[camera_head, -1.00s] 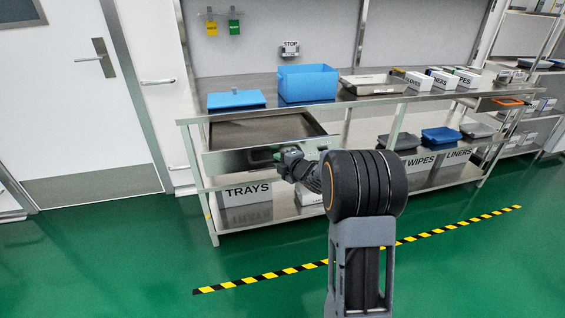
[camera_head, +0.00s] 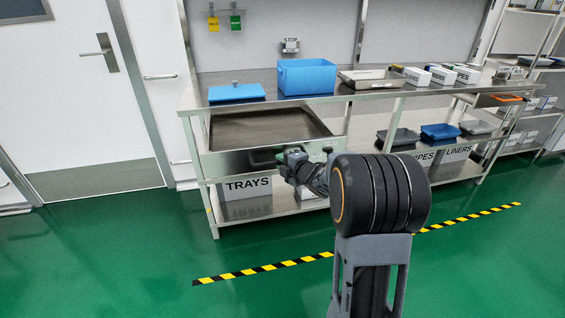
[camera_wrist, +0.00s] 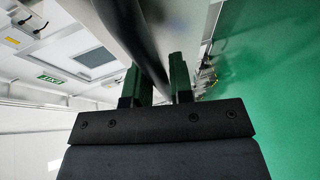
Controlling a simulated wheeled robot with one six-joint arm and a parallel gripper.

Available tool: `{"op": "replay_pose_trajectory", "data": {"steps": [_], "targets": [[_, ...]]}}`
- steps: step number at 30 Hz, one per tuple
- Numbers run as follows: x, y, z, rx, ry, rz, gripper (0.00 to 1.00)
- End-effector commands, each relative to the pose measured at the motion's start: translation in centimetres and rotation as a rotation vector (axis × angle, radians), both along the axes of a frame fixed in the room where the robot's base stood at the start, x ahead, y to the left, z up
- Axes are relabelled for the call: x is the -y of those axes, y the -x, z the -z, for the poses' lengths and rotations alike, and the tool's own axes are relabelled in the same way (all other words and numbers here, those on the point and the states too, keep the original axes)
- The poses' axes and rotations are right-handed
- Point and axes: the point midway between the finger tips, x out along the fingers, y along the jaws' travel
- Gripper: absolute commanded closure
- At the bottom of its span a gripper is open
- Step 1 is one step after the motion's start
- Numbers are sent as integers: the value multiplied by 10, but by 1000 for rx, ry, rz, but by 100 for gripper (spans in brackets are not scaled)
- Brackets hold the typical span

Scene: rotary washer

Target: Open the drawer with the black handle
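The metal drawer (camera_head: 222,163) under the bench top at the left is pulled out, and its dark, empty inside (camera_head: 262,128) shows. Its black handle (camera_head: 262,158) is on the front panel, partly hidden by my gripper (camera_head: 284,158). In the wrist view the handle is a dark bar (camera_wrist: 147,48) running between the two fingers of my gripper (camera_wrist: 160,80). The fingers look closed on the bar from both sides. The metal drawer front lies close beside the bar there.
A blue lid (camera_head: 237,93), a blue bin (camera_head: 306,78) and a metal tray (camera_head: 369,79) stand on the bench top. A TRAYS box (camera_head: 247,187) is on the shelf below the drawer. The green floor (camera_head: 120,260) in front is clear.

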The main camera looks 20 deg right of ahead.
Motion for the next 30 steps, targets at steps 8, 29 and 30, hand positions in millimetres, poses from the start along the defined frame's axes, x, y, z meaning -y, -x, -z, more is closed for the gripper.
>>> {"op": "replay_pose_trajectory", "data": {"steps": [8, 29, 30], "targets": [[1, 0, 0, 0, 0, 2, 61], [25, 87, -20, 1, 2, 5, 61], [27, 94, -21, 1, 1, 6, 61]]}}
